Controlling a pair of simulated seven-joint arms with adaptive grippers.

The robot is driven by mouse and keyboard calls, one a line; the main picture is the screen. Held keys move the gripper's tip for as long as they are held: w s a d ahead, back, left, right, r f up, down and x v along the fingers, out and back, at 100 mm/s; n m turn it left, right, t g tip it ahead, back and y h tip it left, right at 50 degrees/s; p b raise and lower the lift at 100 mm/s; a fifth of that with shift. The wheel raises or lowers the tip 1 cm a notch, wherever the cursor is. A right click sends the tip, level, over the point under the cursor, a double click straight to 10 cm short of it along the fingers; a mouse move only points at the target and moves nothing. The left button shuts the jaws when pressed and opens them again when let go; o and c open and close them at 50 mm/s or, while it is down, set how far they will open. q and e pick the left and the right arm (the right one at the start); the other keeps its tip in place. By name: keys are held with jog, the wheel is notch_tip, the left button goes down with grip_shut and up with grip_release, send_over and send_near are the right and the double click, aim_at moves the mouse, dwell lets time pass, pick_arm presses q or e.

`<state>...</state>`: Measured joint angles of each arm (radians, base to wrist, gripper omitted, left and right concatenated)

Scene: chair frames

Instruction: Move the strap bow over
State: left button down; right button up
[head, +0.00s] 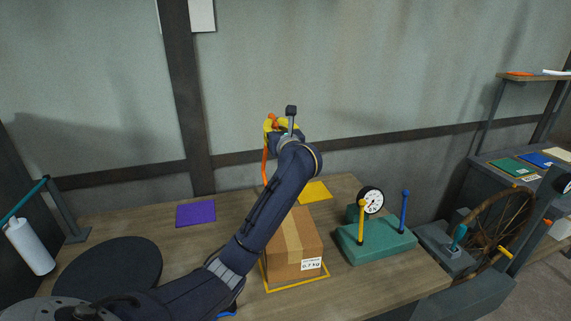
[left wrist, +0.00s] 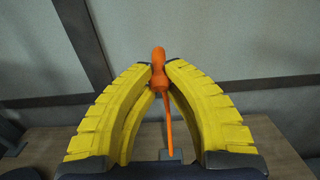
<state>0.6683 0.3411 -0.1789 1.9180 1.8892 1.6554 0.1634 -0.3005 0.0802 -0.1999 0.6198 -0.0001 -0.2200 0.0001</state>
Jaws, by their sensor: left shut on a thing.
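An orange strap bow (head: 264,165) hangs down from my left gripper (head: 274,125), above the far part of the table. In the left wrist view the bow (left wrist: 159,76) is pinched between the tips of the yellow fingers (left wrist: 158,77), with a thick part at the top and a thin strip running down. My left gripper is shut on it. In the head view my left forearm and wrist hide part of the gripper. My right gripper is not in view.
A taped cardboard box (head: 308,243) stands within a yellow outline on the table (head: 360,288). Flat purple (head: 196,213) and yellow (head: 316,191) squares lie farther back. A green base (head: 378,244) with a dial and upright pegs stands to the right. A dark disc (head: 108,268) lies left.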

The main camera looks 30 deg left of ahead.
pick_arm(q)
jog(key=s+d+f, duration=0.4)
jog(key=s+d, duration=0.2)
jog(key=d, duration=0.1)
jog(key=shift+s+d, duration=0.3)
jog(key=shift+d, duration=0.1)
dwell(0.9)
dwell(0.3)
jog(key=shift+s+d+f, duration=0.1)
jog(key=s+d+f, duration=0.6)
jog(key=d+f, duration=0.1)
dwell(1.5)
dwell(0.3)
jog(key=shift+s+d, duration=0.1)
